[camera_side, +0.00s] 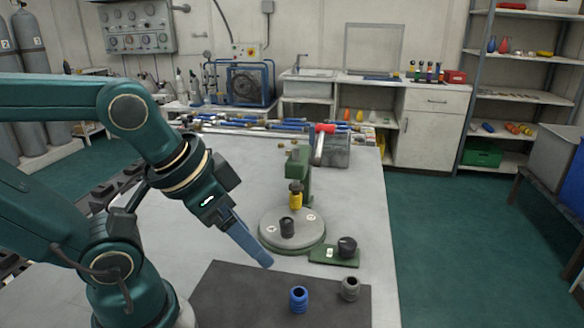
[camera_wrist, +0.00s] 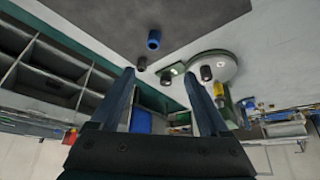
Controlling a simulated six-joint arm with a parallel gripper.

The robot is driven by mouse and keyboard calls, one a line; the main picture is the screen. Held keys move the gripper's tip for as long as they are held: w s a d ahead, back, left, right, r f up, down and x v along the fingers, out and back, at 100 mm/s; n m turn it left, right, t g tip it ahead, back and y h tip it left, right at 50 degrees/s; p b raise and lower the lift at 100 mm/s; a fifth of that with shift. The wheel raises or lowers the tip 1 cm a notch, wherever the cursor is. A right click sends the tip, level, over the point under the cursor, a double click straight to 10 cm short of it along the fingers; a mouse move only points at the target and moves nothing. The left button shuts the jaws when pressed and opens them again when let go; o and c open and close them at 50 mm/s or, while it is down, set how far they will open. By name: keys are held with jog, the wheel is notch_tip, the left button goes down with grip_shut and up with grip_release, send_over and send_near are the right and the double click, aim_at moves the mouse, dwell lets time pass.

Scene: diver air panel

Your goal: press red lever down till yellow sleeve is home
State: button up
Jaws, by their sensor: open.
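The red lever grip (camera_side: 326,128) is at the top of a grey lever arm (camera_side: 318,150) on the green press (camera_side: 299,165); the lever stands raised. The yellow sleeve (camera_side: 296,201) sits under the press's dark ram, above the grey round plate (camera_side: 270,232). A black fitting (camera_side: 287,228) stands on that plate. The sleeve also shows in the wrist view (camera_wrist: 219,89). My gripper (camera_side: 268,263) is open and empty, left of and in front of the plate, well away from the lever. Its two fingers (camera_wrist: 160,72) are spread in the wrist view.
A blue fitting (camera_side: 299,299) and a grey fitting (camera_side: 350,289) stand on the dark mat (camera_side: 237,291). A grey bin (camera_side: 337,152) and tubes lie behind the press. The left table area is clear.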

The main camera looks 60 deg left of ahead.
jog(key=c, duration=0.4)
jog(key=shift+w+r, duration=0.1)
jog(key=shift+w, duration=0.1)
jog(key=c, duration=0.5)
jog(key=w+r+t, duration=0.2)
jog(key=w+r, duration=0.1)
jog(key=w+r+t, duration=0.2)
jog(key=w, duration=0.1)
jog(key=w+d+r+t, duration=0.1)
jog(key=w+r+t, duration=0.1)
jog(key=w+r, duration=0.1)
jog(key=shift+w+d+r+h, duration=0.1)
jog(key=shift+w+r+h, duration=0.2)
jog(key=shift+w+h, duration=0.15)
grip_shut()
jog(key=w+a+r+n+t+y, duration=0.55)
jog(key=w+a+r, duration=0.2)
jog(key=w, duration=0.25)
jog(key=w+a+f+n+g+y, duration=0.3)
jog(key=a+f+g+y, duration=0.1)
jog(key=a+f+y, duration=0.4)
jog(key=shift+w+a+f, duration=0.4)
jog(key=shift+a+f, duration=0.3)
jog(key=shift+a, duration=0.15)
jog(key=shift+n, duration=0.25)
